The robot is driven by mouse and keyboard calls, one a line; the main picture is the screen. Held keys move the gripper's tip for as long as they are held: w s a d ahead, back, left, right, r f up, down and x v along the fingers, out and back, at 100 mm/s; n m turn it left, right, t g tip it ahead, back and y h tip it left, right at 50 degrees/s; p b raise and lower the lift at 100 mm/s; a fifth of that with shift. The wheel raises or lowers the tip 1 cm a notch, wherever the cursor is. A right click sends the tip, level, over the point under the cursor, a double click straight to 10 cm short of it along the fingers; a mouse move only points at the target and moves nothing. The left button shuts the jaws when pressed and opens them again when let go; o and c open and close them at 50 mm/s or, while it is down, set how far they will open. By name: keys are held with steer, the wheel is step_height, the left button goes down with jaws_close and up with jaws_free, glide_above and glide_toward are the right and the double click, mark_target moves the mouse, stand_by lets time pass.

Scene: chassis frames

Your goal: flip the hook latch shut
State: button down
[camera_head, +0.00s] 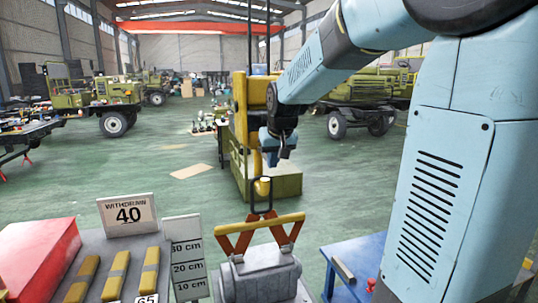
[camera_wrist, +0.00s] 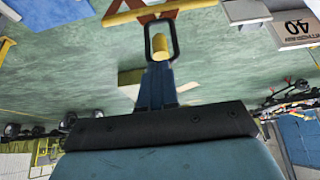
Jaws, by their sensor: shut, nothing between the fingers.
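My gripper (camera_head: 272,160) hangs at mid-picture in the head view, fingers together and empty. In the wrist view its dark fingers (camera_wrist: 157,85) point at a short yellow cylinder (camera_wrist: 160,46). A dark oval ring (camera_wrist: 175,30) surrounds this cylinder in that view. In the head view the yellow cylinder (camera_head: 263,187) is just below my fingertips, at the top of the upright ring (camera_head: 254,203). I cannot tell whether my fingers touch it. The ring joins a yellow bar (camera_head: 280,222) with orange legs above a grey block (camera_head: 262,277). A hook latch cannot be made out clearly.
A grey table with a "40" sign (camera_head: 128,214), a height scale (camera_head: 186,258), yellow bars (camera_head: 117,272) and a red box (camera_head: 38,258) is at left. A blue table (camera_head: 352,262) is at right. A yellow machine (camera_head: 240,125) stands behind my gripper.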

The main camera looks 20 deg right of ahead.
steer(key=w+f+t, duration=0.1)
steer(key=w+f, duration=0.2)
steer(key=f, duration=0.5)
steer(key=shift+w+f, duration=0.25)
steer(key=shift+f, duration=0.05)
steer(key=shift+r, duration=0.1)
stand_by(1.5)
